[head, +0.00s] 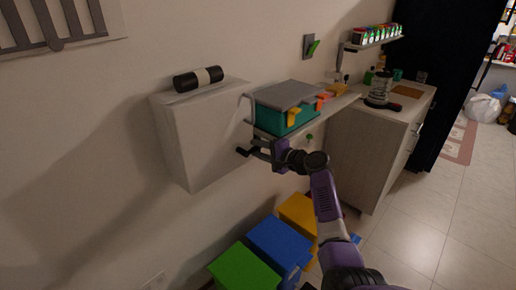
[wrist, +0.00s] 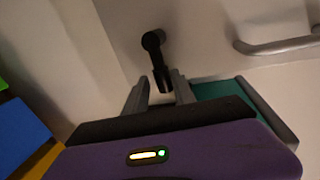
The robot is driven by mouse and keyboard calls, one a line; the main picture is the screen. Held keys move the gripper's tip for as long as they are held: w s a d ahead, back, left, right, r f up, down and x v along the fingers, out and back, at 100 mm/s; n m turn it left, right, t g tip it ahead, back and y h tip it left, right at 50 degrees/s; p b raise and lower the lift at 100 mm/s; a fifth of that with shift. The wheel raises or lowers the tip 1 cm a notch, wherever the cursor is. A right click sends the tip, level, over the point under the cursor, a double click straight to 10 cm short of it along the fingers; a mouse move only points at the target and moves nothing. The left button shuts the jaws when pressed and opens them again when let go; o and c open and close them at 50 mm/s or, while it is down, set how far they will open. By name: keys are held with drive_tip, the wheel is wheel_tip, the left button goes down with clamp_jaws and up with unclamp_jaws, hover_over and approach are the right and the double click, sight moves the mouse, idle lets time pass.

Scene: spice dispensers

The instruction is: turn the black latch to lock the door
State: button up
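The black latch (wrist: 152,42) shows in the wrist view on the pale door face, with a round pivot and a short lever hanging down, slightly tilted. My gripper (wrist: 160,84) is open, with its two grey fingers on either side of the lever's lower end. Gaps show between the fingers and the lever. In the head view my gripper (head: 252,150) is at the lower front edge of the white wall cabinet (head: 205,135). The latch cannot be told apart from my gripper there. The door (wrist: 225,50) appears shut, but its seam is not clear.
A silver handle (wrist: 280,45) sits right of the latch. A teal box with a grey lid (head: 285,95) stands on a shelf close behind my gripper. Green (head: 243,268), blue (head: 278,243) and yellow (head: 298,214) boxes stand below. A black-and-white roll (head: 198,78) lies on the cabinet.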

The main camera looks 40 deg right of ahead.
drive_tip(key=shift+o, duration=0.2)
drive_tip(key=shift+r, duration=0.15)
drive_tip(key=v, duration=0.7)
drive_tip(key=shift+s, duration=0.45)
drive_tip(key=s+a+f+n+g+h, duration=0.3)
drive_tip(key=s+a+f+n, duration=0.3)
drive_tip(key=s+a+f, duration=1.2)
drive_tip(key=s+a+r+n, duration=0.2)
drive_tip(key=s+a+n, duration=0.5)
drive_tip(key=s, duration=0.8)
drive_tip(key=s+a+r+n+t+y, duration=0.2)
drive_tip(key=s+a+r+n, duration=0.3)
drive_tip(key=s+a+r, duration=0.4)
wheel_tip(320, 180, up, 4)
drive_tip(key=shift+s+r, duration=0.1)
drive_tip(key=shift+s, duration=0.75)
